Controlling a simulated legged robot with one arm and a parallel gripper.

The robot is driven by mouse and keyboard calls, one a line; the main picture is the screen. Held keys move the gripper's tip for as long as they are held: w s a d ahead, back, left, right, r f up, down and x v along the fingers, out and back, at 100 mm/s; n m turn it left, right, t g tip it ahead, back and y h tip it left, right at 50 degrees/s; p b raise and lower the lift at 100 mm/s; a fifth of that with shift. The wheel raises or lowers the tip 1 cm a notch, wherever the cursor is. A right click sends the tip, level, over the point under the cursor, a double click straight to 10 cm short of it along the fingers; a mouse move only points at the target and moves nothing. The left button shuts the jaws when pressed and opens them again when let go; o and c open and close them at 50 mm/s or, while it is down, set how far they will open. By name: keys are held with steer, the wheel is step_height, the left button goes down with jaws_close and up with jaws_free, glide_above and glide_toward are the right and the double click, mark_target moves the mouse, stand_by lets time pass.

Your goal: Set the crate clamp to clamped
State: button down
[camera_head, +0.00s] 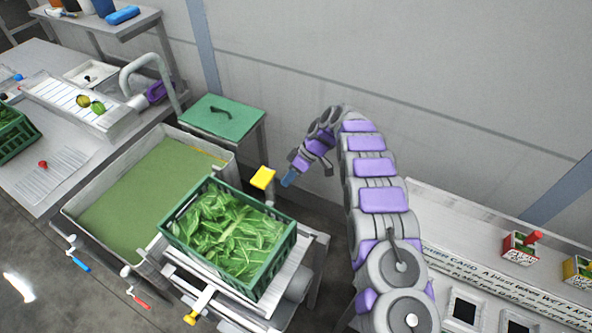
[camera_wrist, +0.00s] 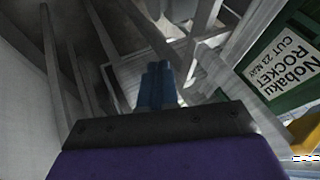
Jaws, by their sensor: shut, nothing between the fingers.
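A green crate (camera_head: 228,240) full of leafy greens sits on a metal stand. A yellow paddle-like handle (camera_head: 262,177) stands up at the crate's far right side; I take it for the crate clamp, but cannot tell its setting. Part of a yellow piece also shows at the right edge of the wrist view (camera_wrist: 307,132). My gripper (camera_head: 288,180) is shut and empty, just right of the yellow handle, apparently apart from it. In the wrist view its blue fingers (camera_wrist: 158,82) are together, with the labelled crate side (camera_wrist: 275,85) to their right.
A wash basin (camera_head: 150,195) with green water lies left of the crate. A second yellow handle (camera_head: 198,304) is at the stand's front, near blue and red levers (camera_head: 138,300). A green-topped cabinet (camera_head: 222,117) stands behind. A bench (camera_head: 480,250) is at right.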

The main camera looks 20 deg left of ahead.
mark_target(271, 203)
steer(key=shift+s+a+f+b, duration=0.15)
steer(key=shift+s, duration=0.6)
steer(key=shift+s+a+f+b, duration=0.15)
steer(key=shift+s+f, duration=0.05)
steer(key=shift+s, duration=0.6)
steer(key=shift+s+a+f+b, duration=0.15)
steer(key=shift+s, duration=0.6)
steer(key=shift+s, duration=0.1)
steer(key=shift+s+a+b, duration=0.15)
steer(key=shift+s+b, duration=0.5)
steer(key=shift+s, duration=0.75)
steer(key=shift+s+a+b, duration=0.1)
steer(key=shift+s+b, duration=0.5)
steer(key=shift+s, duration=0.75)
steer(key=shift+w+f, duration=0.1)
